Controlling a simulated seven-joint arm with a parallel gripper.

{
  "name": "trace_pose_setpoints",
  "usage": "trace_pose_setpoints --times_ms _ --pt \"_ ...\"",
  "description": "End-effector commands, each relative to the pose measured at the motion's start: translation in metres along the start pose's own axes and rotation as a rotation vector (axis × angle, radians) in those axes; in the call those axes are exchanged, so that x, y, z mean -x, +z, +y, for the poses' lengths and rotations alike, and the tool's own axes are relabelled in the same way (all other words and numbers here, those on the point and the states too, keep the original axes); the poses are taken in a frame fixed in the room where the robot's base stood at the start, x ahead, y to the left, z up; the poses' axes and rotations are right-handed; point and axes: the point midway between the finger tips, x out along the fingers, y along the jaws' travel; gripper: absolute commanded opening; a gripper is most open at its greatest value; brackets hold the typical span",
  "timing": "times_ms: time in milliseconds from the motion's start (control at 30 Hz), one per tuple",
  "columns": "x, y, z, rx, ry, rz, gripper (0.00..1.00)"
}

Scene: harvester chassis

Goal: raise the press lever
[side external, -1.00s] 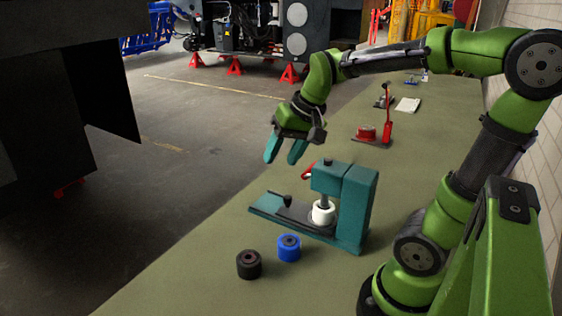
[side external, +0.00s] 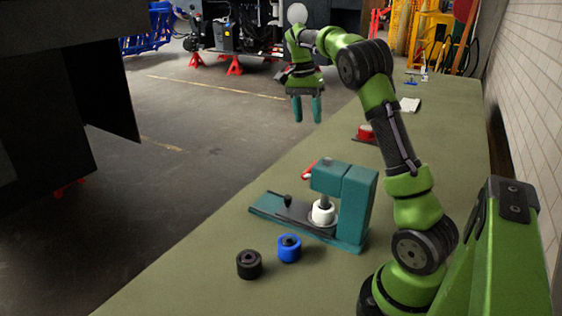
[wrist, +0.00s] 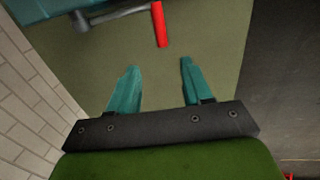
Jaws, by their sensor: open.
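The teal press (side external: 357,203) stands on the bench, with a white cylinder (side external: 323,212) under its ram. Its press lever shows as a red grip (side external: 308,171) at the press's far left side; the rest is hidden behind the press head. In the wrist view the red grip (wrist: 160,24) is at the top, at the end of a grey rod (wrist: 118,15). My gripper (side external: 307,112) is open and empty, fingers pointing down, beyond the press in the side view. In the wrist view my gripper (wrist: 157,76) has both fingertips apart from the red grip, which lies ahead of the gap.
A blue ring-shaped part (side external: 289,248) and a black one (side external: 249,264) sit in front of the press. The bench's left edge drops to the floor; a brick wall (side external: 530,110) runs along the right.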

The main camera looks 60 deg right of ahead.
Motion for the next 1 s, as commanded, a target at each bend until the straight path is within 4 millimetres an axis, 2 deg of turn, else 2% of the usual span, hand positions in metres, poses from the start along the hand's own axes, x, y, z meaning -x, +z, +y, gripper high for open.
trace_pose_setpoints --times_ms 400,600,800,1000 --pt "-0.091 0.002 0.0 0.003 0.002 -0.003 0.5" --pt "-0.127 0.001 0.0 0.002 0.0 -0.003 0.5" --pt "-0.146 0.001 -0.001 0.002 -0.002 0.0 0.5" --pt "-0.15 0.001 -0.001 0.002 -0.003 0.001 0.5"
